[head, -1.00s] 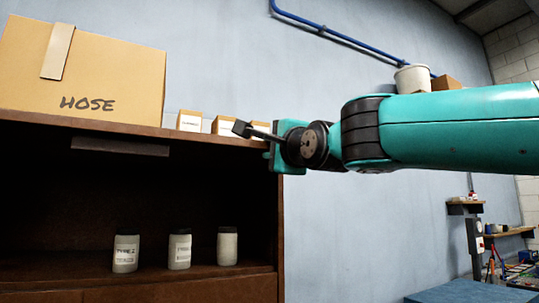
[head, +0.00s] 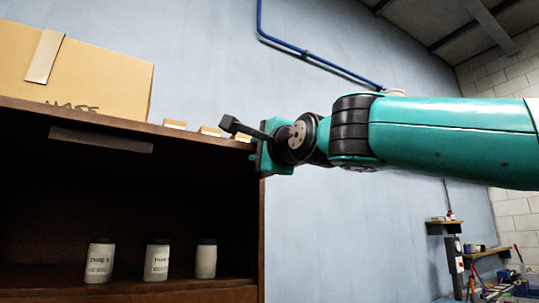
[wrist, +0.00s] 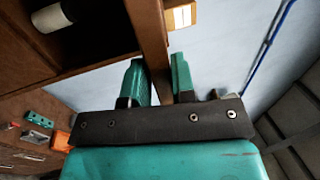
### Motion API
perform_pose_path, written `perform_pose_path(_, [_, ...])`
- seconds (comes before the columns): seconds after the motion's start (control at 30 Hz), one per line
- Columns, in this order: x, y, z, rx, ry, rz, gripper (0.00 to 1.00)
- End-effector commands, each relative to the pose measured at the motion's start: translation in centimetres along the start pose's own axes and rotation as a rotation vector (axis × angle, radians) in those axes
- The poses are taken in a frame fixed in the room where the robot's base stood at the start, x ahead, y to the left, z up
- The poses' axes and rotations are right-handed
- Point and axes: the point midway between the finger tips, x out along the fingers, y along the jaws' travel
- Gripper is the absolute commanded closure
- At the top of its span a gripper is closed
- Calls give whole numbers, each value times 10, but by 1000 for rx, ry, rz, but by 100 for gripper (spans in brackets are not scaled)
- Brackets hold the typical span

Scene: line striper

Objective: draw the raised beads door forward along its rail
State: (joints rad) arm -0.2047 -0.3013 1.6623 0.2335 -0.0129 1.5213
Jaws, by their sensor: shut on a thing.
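The raised beads door is a brown board (head: 200,142) lying level at the top of the dark cabinet opening, its front edge toward me. I cannot clearly tell it from the cabinet top. A dark bar (head: 100,139) hangs under it at the left. My gripper (head: 262,158) is at the board's right end, near the cabinet's upper right corner. In the wrist view my gripper (wrist: 160,85) has its two teal fingers on either side of a brown board edge (wrist: 149,30), shut on it. The fingers partly hide the contact.
Several labelled jars, such as the middle one (head: 157,260), stand inside the cabinet. A cardboard box (head: 80,80) and small boxes (head: 210,131) sit on top. The cabinet's right side (head: 262,230) is just below my gripper. Open room lies right of it, before the blue wall (head: 340,235).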

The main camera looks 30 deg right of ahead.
Motion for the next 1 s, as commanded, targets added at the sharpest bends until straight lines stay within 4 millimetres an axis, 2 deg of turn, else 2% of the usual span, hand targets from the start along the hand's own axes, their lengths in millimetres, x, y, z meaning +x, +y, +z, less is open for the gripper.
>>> perform_pose_path(1.0, [-39, -8, 0, 0, -2, -6, 100])
